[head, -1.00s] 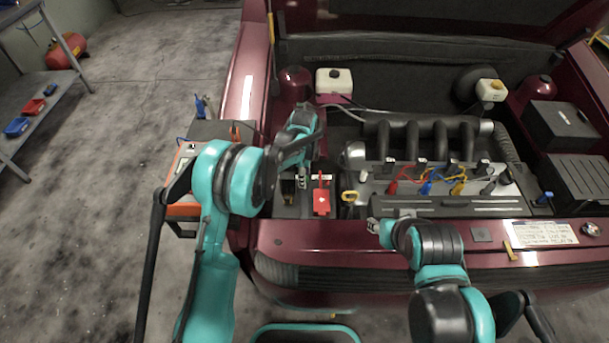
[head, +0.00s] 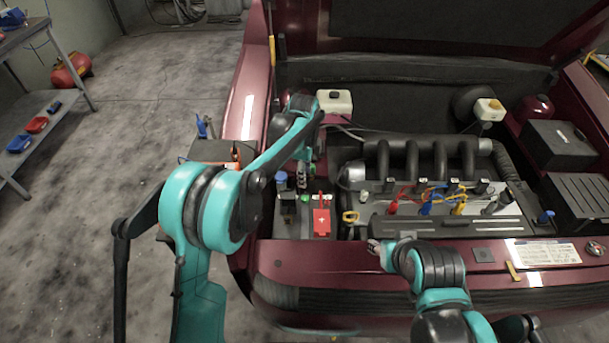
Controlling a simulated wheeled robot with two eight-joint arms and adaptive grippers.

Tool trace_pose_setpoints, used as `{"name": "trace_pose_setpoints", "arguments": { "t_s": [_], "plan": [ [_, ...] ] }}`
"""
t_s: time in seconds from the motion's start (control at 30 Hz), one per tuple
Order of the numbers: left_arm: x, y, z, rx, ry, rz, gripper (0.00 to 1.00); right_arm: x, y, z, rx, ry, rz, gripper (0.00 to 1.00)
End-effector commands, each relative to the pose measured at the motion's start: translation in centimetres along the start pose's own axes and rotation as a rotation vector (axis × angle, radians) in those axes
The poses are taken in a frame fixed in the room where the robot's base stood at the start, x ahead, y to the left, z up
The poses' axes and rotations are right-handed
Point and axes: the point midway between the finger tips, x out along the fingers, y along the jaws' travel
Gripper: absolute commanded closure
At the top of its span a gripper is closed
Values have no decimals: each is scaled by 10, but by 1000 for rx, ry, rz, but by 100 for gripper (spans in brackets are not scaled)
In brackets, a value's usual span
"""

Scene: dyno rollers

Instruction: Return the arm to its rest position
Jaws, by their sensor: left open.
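My left arm (head: 205,210) comes in from the left and reaches over the left side of the open engine bay. Its gripper (head: 302,180) points down there, beside the red battery-terminal cover (head: 321,222). It is small and partly hidden by the wrist, and looks open with nothing in it. My right arm (head: 438,268) is bent low at the car's front edge. Its end (head: 376,247) lies over the front edge of the bay, and its fingers are too small to read.
The engine (head: 420,180) with red, blue and yellow leads fills the middle of the bay. A white-capped reservoir (head: 335,102) stands behind my left forearm. An orange-and-grey unit (head: 215,152) is partly hidden behind my left arm.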

Motion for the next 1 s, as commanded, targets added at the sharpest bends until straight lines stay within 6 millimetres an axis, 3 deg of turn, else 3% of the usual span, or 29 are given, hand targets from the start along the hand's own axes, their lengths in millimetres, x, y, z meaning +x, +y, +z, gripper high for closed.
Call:
{"name": "trace_pose_setpoints", "arguments": {
  "t_s": [0.3, 0.47, 0.7, 0.83, 1.0],
  "plan": [
    [-1, 1, 1, -6, 0, -2, 56, 0, 0, 0, 0, 0, 0, 60],
    [-26, 16, 13, -117, 3, -38, 56, 0, 0, 0, 0, 0, 0, 60],
    [-93, 85, 51, -533, 39, -172, 56, 0, 0, 0, 0, 0, 0, 60],
    [-117, 131, 68, -773, 80, -249, 56, 0, 0, 0, 0, 0, 0, 60],
    [-130, 195, 85, -1083, 155, -345, 56, 0, 0, 0, 0, 0, 0, 60]
  ]
}}
